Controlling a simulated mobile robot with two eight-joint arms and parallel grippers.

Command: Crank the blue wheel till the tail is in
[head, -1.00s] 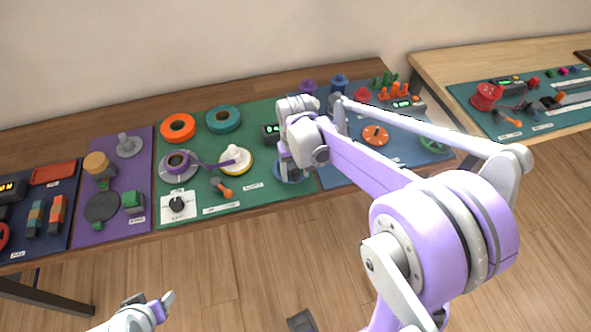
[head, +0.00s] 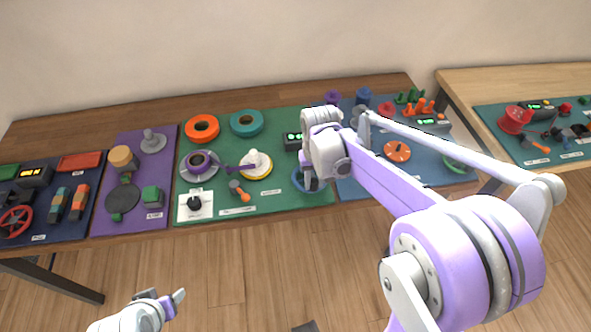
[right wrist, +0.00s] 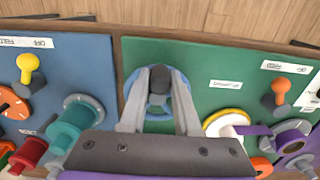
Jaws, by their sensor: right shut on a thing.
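The blue wheel (head: 298,181) lies flat at the right end of the green mat, mostly hidden by my right arm. In the right wrist view its blue rim (right wrist: 131,88) shows around my fingers. My right gripper (right wrist: 158,92) is shut on the wheel's grey knob (right wrist: 158,82). A purple strap, the tail (head: 238,168), reaches left from the white hub on a yellow disc (head: 256,165) toward a purple spool (head: 199,161); I cannot tell whether it touches the spool. My left gripper (head: 166,296) is open and empty, low in front of the table.
An orange-knobbed lever (head: 241,192) and a dial on a white plate (head: 195,204) are at the green mat's front. A blue mat (head: 350,190) with other devices adjoins on the right.

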